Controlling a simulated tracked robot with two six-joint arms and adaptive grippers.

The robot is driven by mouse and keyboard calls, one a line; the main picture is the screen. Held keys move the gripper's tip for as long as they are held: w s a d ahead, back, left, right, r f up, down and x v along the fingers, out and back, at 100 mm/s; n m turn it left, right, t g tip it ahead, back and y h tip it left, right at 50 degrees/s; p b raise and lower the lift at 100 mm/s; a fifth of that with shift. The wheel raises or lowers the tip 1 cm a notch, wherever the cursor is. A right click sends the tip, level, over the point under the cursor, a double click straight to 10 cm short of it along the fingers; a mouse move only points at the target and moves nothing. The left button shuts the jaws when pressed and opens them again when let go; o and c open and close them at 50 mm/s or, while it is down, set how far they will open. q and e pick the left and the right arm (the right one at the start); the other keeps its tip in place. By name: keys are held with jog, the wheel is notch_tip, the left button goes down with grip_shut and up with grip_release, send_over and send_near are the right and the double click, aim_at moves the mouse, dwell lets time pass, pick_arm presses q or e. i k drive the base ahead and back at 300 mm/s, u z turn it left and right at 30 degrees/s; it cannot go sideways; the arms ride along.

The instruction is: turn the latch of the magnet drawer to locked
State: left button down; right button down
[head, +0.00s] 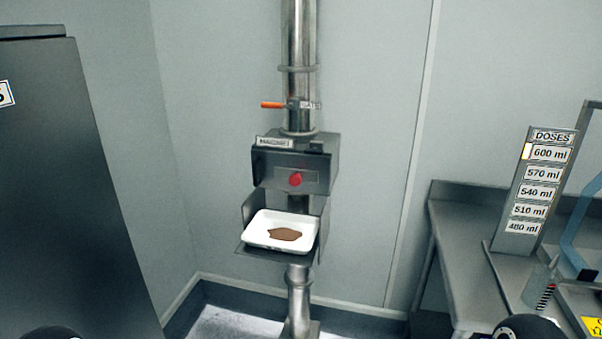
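The magnet drawer (312,177) is the front panel of a dark grey steel housing (265,170) on the vertical pipe, in the middle of the head view. A label (275,142) sits on top of the housing at the left. A round red knob (295,180) is on the drawer front. A small dark piece (316,147) at the housing's upper right may be the latch; its position is too small to read. The drawer front looks flush with the housing. Neither gripper shows; only dark rounded parts of my arms appear at the bottom edge.
A white tray (254,237) with brown powder (284,234) sits on a shelf below the housing. An orange gate handle (271,105) points left above it. A dark cabinet (75,190) stands left, a steel table (465,265) with a doses sign (535,190) right.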

aim_at(315, 150)
jog(key=k, duration=1.1)
jog(key=z, duration=0.6)
jog(key=i, duration=1.3)
jog(key=u, duration=0.5)
jog(key=i, duration=0.7)
jog(key=u, duration=0.6)
jog(key=k, duration=0.9)
jog(key=u, duration=0.2)
jog(key=i, duration=0.5)
jog(key=z, duration=0.05)
